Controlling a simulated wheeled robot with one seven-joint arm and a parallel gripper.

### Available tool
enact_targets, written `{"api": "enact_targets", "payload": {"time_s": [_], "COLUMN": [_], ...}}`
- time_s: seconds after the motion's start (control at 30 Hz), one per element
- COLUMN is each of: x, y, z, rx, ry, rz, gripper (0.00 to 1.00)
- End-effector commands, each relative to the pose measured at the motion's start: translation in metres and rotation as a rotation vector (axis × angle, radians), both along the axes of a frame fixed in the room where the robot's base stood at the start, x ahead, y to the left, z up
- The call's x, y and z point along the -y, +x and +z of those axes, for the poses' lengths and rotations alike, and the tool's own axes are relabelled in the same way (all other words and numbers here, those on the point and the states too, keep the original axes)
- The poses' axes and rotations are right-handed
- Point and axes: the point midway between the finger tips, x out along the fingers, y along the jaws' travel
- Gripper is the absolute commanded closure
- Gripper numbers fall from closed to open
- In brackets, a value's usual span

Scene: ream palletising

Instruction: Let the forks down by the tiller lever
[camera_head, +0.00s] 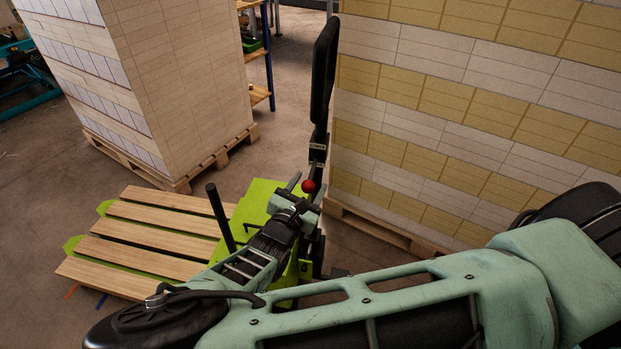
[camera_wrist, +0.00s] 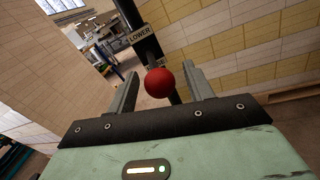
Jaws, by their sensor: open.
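The tiller lever's red knob (camera_head: 308,186) sits low on the black tiller (camera_head: 323,75) of the lime-green pallet truck (camera_head: 257,205). In the wrist view the red knob (camera_wrist: 159,82) appears between my two fingers. My gripper (camera_head: 300,187) is open, with a gap showing between the knob and each finger in the wrist view (camera_wrist: 161,70). A label reading LOWER (camera_wrist: 142,34) is on the tiller; a second label is mostly hidden behind the knob. The green fork tips (camera_head: 73,243) show under a bare wooden pallet (camera_head: 140,237). The fork height is hard to tell.
A tall stack of cream reams (camera_head: 165,75) stands on a pallet at the back left. A white and yellow ream stack (camera_head: 450,110) stands close behind the tiller at right. A black upright bar (camera_head: 221,217) rises beside the pallet. Bare floor lies at left.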

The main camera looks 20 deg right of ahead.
Motion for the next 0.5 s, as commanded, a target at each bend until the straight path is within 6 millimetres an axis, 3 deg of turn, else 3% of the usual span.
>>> {"api": "enact_targets", "payload": {"time_s": [0.2,0.5], "x": [0.0113,0.0119], "y": [0.0112,0.0121], "z": [0.0000,-0.0004], "rx": [0.000,0.000], "ry": [0.001,0.001], "rz": [0.000,0.000], "gripper": [0.48,0.51]}}
